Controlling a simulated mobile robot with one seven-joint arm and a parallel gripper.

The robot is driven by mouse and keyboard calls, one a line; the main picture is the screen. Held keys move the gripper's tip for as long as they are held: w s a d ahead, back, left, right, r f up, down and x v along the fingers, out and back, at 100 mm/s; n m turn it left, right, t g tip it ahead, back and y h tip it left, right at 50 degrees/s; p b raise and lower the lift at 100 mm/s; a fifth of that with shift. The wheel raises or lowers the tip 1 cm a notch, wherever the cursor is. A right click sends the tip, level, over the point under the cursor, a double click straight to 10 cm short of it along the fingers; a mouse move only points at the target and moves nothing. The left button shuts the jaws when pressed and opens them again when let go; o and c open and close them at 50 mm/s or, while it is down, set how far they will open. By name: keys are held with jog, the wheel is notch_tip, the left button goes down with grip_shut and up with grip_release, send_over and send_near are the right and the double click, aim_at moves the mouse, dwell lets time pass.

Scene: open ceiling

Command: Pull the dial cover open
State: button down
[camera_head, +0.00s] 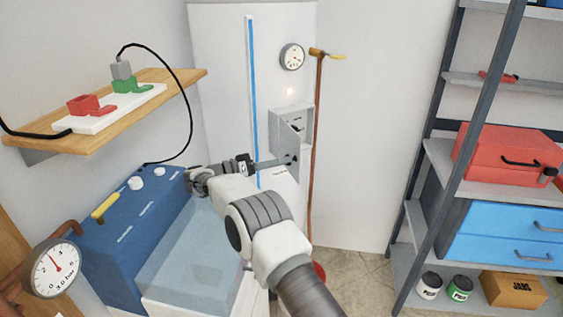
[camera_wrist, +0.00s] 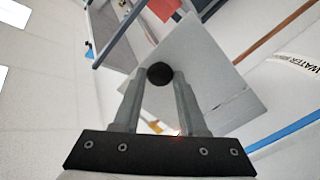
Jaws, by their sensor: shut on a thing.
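The dial cover (camera_head: 285,148) is a small light grey panel on a grey box on the tall white tank, below a round gauge. It seems to stand at an angle to the box; how far is hard to tell. In the wrist view, the cover (camera_wrist: 205,75) is a pale flat plate with a round black knob (camera_wrist: 160,75). My gripper (camera_head: 285,160) reaches the cover's lower edge from the left. In the wrist view, my gripper's fingers (camera_wrist: 160,80) are on both sides of the knob, shut on it. The dial behind the cover is not clearly visible.
A copper pipe (camera_head: 318,150) with a yellow valve handle runs just right of the box. A blue machine with a clear lid (camera_head: 195,255) stands below my arm at left. A shelf rack (camera_head: 480,90) with a red toolbox stands right. Wall between pipe and rack is clear.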

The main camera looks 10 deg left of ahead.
aim_at(296, 145)
jog(key=shift+a+r, duration=0.15)
jog(key=shift+r, duration=0.1)
dwell(0.4)
jog(key=c, duration=0.9)
grip_release()
jog(key=o, duration=0.5)
jog(key=shift+f, duration=0.15)
jog(key=shift+c, duration=0.2)
notch_tip(296, 145, up, 4)
jog(key=shift+r, duration=0.1)
jog(key=s+d+r, duration=0.2)
jog(key=d+r, duration=0.4)
jog(key=d, duration=0.5)
jog(key=shift+s+d+r, duration=0.25)
jog(key=shift+s+r, duration=0.05)
jog(key=shift+r, duration=0.1)
